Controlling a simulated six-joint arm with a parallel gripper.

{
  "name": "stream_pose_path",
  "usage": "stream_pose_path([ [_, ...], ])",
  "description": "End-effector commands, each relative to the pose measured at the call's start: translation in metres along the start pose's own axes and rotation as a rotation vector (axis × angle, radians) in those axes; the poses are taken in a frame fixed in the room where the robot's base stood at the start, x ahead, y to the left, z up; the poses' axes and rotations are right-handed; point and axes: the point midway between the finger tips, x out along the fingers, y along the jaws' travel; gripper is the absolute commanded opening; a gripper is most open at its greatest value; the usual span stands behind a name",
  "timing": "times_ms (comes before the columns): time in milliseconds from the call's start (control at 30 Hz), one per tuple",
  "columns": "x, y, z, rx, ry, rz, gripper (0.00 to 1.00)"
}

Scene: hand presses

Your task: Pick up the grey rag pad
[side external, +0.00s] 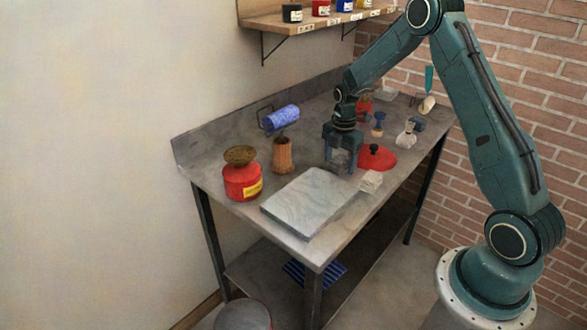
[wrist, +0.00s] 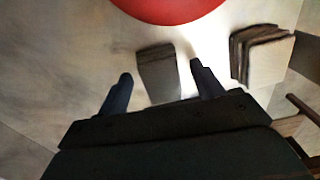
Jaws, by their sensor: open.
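The grey rag pad (wrist: 158,75) shows in the wrist view as a small grey block with a dark upper edge. It lies between the two fingertips of my gripper (wrist: 161,70), with a gap visible on each side. In the side view my gripper (side external: 341,163) points straight down, low over the bench, just left of the red round lid. The fingers are open, and a pale grey shape shows between them. I cannot tell from these views how far the fingertips are above the bench top.
The red lid (side external: 377,157) with a black knob and a pale folded stack (side external: 371,181) are close on the right. A stone slab (side external: 310,201) lies in front.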

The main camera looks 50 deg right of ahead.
Motion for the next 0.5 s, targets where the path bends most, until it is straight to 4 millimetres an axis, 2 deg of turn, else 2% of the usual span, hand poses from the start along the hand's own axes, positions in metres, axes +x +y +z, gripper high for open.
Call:
stream_pose_path([
  [500, 0.0010, 0.0001, 0.0002, 0.000, 0.000, 0.001, 0.67],
])
